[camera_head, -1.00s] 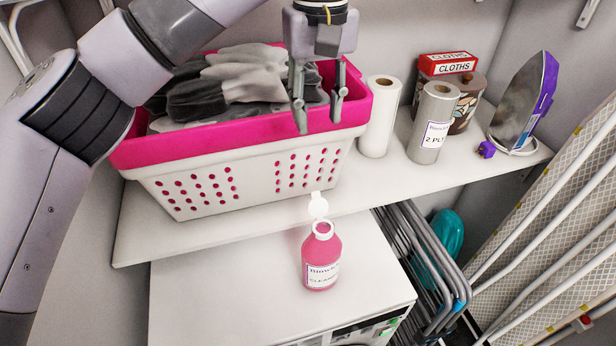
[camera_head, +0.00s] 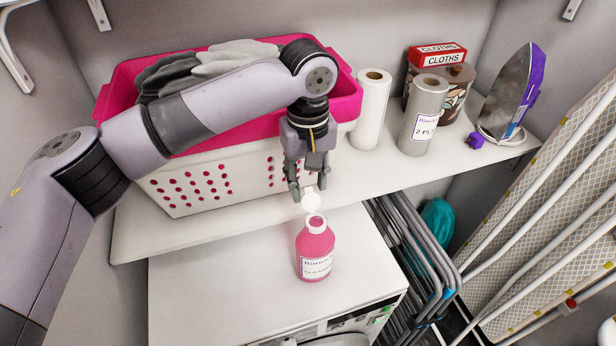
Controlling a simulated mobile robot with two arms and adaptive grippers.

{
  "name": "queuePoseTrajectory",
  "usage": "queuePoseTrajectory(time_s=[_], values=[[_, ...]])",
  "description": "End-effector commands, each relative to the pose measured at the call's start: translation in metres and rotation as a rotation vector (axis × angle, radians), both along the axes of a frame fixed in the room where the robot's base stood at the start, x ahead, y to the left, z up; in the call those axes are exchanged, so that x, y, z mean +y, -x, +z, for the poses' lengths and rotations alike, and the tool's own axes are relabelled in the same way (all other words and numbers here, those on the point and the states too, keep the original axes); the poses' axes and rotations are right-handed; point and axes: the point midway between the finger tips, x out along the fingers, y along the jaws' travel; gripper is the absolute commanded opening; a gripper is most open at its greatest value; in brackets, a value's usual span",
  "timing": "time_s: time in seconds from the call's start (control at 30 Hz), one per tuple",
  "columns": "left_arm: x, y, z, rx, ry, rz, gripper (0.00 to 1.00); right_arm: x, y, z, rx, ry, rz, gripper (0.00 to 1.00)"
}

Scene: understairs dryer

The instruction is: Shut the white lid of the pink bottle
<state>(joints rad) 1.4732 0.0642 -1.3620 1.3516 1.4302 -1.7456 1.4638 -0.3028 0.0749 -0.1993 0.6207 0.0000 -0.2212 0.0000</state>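The pink bottle (camera_head: 314,250) stands upright on the white top of the dryer, with a label on its front. Its white lid (camera_head: 311,200) stands up open at the back of the bottle's mouth. My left gripper (camera_head: 309,196) points down right behind and above the bottle. Its fingers are apart, one to each side of the lid or just behind it. I cannot tell whether they touch the lid. My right gripper does not show.
Folded grey racks (camera_head: 412,255) and an ironing board (camera_head: 560,190) fill the right. The dryer top (camera_head: 215,285) is clear around the bottle.

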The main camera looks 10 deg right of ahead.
Motion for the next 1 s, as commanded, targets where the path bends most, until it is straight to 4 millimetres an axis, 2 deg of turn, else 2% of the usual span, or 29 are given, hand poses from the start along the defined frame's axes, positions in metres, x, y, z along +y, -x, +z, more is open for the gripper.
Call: queuePoseTrajectory(time_s=[0.23,0.73,1.0], values=[[0.0000,0.0000,-0.0004,0.000,0.000,0.000,0.34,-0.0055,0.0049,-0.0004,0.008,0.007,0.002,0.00],[-0.0002,0.0001,0.0001,-0.001,0.000,-0.001,0.00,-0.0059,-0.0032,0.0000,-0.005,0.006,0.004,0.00],[-0.0003,0.0001,0.0004,-0.001,0.000,-0.001,0.00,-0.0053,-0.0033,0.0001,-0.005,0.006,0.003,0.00]])
